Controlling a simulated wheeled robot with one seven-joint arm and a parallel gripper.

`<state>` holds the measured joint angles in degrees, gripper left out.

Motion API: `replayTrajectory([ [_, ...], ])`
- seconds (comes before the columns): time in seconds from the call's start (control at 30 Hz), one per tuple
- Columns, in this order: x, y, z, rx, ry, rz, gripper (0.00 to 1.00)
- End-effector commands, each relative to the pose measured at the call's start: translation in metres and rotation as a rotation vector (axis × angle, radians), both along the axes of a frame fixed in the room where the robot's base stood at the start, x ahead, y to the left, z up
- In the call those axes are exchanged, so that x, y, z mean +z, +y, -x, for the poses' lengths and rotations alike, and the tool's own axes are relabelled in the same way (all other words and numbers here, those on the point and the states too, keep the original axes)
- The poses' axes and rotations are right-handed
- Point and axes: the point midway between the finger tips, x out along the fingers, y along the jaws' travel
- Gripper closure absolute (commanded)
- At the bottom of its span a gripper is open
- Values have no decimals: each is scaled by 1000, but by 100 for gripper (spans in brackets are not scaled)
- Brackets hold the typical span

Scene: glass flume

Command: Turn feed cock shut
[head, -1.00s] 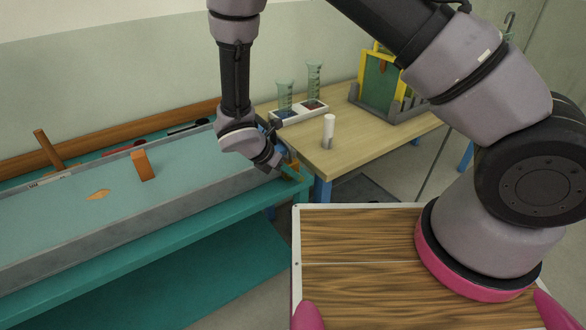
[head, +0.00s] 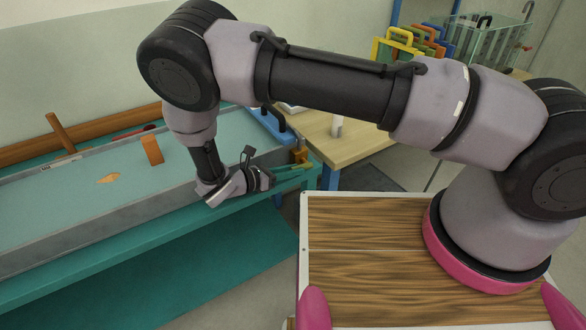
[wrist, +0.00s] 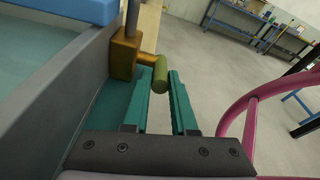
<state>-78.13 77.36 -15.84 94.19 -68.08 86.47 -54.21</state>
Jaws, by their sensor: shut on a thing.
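The feed cock is a brass block (wrist: 124,56) at the end corner of the flume, with a short stem and an olive-green knob (wrist: 160,74) pointing right in the wrist view. The brass block also shows at the flume's right end in the head view (head: 299,156). My gripper (wrist: 167,78) has its two teal fingers on either side of the knob, shut on it. In the head view my gripper lies low beside the flume's front wall, fingers pointing right; the knob is hard to make out there.
The glass flume (head: 75,197) stands on a teal bench (head: 130,232), with an orange block (head: 152,150) in it. A wooden table (head: 350,150) behind carries a white cylinder (head: 337,126). Open floor lies right of the cock in the wrist view.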

Motion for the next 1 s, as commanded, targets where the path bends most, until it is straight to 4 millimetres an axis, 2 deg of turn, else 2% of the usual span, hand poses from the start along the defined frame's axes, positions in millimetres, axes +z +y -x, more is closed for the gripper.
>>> replayTrajectory([
  [0.53,-3,0,1,1,-8,18,100],
  [0.57,-3,0,1,1,-8,18,64],
  [0.87,-2,0,0,0,-11,18,63],
  [1.0,0,8,5,1,-12,18,63],
])
